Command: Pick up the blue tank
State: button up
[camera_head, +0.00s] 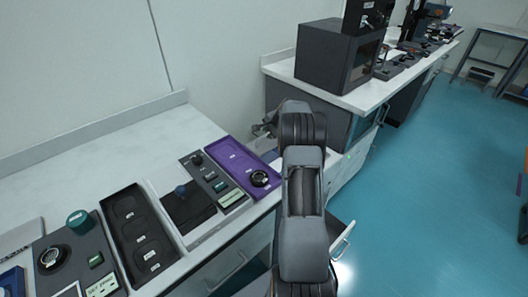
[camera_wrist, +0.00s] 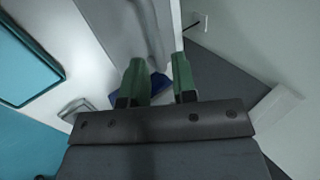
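My gripper (camera_wrist: 160,75) shows in the wrist view as two green fingers, spread apart with a gap between them. A dark blue thing (camera_wrist: 158,84) shows partly between and behind the fingers. It may be the blue tank, but most of it is hidden and I cannot tell its shape. I see no clear gripping contact with it. In the head view my gripper (camera_head: 263,130) is small and partly hidden by my arm, beyond the purple tray. No thing there is clearly the blue tank.
The near bench holds a purple tray (camera_head: 238,165), a black box with a blue knob (camera_head: 181,190), a black tray (camera_head: 128,215) and a panel with a green knob (camera_head: 79,220). A large dark box (camera_head: 325,60) stands on the far bench. Blue floor (camera_head: 420,200) is clear at right.

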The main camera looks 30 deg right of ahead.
aim_at(265, 136)
jog(key=shift+x, duration=2.55)
jog(key=shift+s+a+f, duration=0.1)
jog(key=shift+s, duration=0.05)
jog(key=shift+c, duration=0.2)
grip_shut()
